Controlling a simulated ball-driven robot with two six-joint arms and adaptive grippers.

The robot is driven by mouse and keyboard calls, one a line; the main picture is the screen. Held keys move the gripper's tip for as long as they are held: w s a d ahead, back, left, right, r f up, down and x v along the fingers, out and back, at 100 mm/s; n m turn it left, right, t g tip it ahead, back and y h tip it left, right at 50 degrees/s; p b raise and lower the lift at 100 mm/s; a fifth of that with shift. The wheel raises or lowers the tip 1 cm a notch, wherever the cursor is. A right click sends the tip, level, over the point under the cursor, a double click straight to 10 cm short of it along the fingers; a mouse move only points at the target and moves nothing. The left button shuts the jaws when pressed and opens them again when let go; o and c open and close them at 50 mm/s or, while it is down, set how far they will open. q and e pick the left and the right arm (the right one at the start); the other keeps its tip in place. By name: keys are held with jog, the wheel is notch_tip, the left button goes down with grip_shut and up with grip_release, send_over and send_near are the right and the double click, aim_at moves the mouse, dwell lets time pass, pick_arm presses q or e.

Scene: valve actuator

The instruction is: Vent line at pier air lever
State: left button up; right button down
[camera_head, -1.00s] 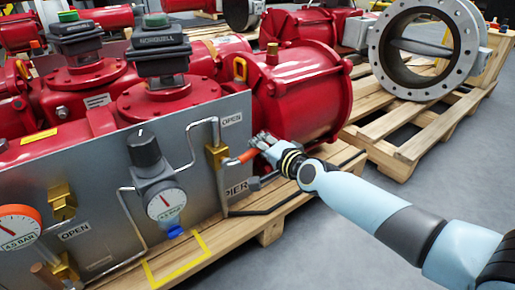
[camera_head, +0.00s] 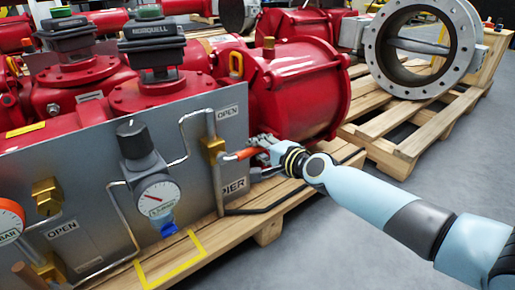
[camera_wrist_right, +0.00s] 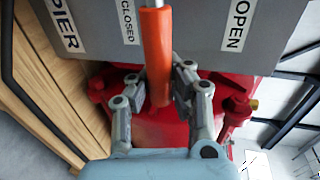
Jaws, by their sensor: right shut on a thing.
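The pier air lever has an orange handle (camera_head: 241,154) that sticks out sideways to the right from a brass valve (camera_head: 213,149) on the grey panel (camera_head: 100,140). A "PIER" label (camera_head: 234,187) is below it and an "OPEN" label (camera_head: 227,112) above. My right gripper (camera_head: 264,146) is shut on the handle's outer end, past the panel's right edge. In the right wrist view the orange handle (camera_wrist_right: 156,55) runs between the two grey fingers (camera_wrist_right: 156,100). "PIER", "CLOSED" and "OPEN" labels show there too. My left gripper is not in view.
A round gauge (camera_head: 157,198) with a black knob is left of the lever, with bent metal tubes around it. A red actuator cylinder (camera_head: 300,95) is close behind my right gripper. Wooden pallets (camera_head: 395,140) lie beyond, with grey floor free at the right.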

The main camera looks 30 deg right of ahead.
jog(key=shift+s+f, duration=0.25)
jog(key=shift+f, duration=0.1)
jog(key=c, duration=1.2)
grip_release()
jog(key=shift+s+d+r, duration=0.1)
jog(key=shift+s+d, duration=0.05)
jog(key=shift+c, duration=0.2)
jog(key=shift+o, duration=0.4)
jog(key=shift+r, duration=0.15)
jog(key=s+d, duration=0.1)
jog(key=s, duration=1.3)
jog(key=shift+s+r, duration=0.3)
jog(key=shift+r, duration=0.05)
